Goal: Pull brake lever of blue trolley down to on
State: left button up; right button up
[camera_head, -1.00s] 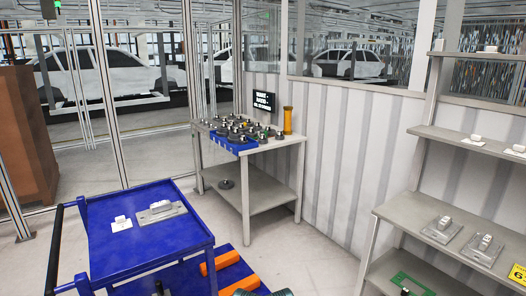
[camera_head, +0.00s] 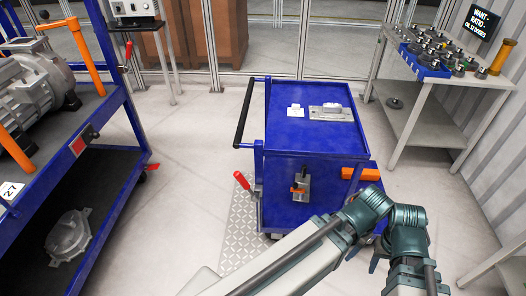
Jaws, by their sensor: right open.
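The blue trolley (camera_head: 310,135) stands in the middle of the head view. Its red-handled brake lever (camera_head: 241,180) is at the trolley's lower left, near the front corner; the handle tilts up and to the left. My right arm reaches across the bottom right, in front of the trolley's lower right part. My right gripper (camera_head: 376,258) shows only in small part beside my arm's teal joints. It is open and well to the right of the lever, apart from it. My left gripper is not in view.
A blue rack (camera_head: 110,113) with a motor and another red lever (camera_head: 128,50) stands at the left. A metal tread plate (camera_head: 241,235) lies beside the trolley. A parts table (camera_head: 420,110) stands at the right.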

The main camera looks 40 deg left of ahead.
aim_at(255, 197)
jog(key=k+j+u, duration=0.15)
jog(key=u, duration=0.2)
jog(key=k+j+u, duration=0.1)
jog(key=j+u, duration=0.2)
jog(key=k+j+u, duration=0.1)
jog(key=j+u, duration=0.25)
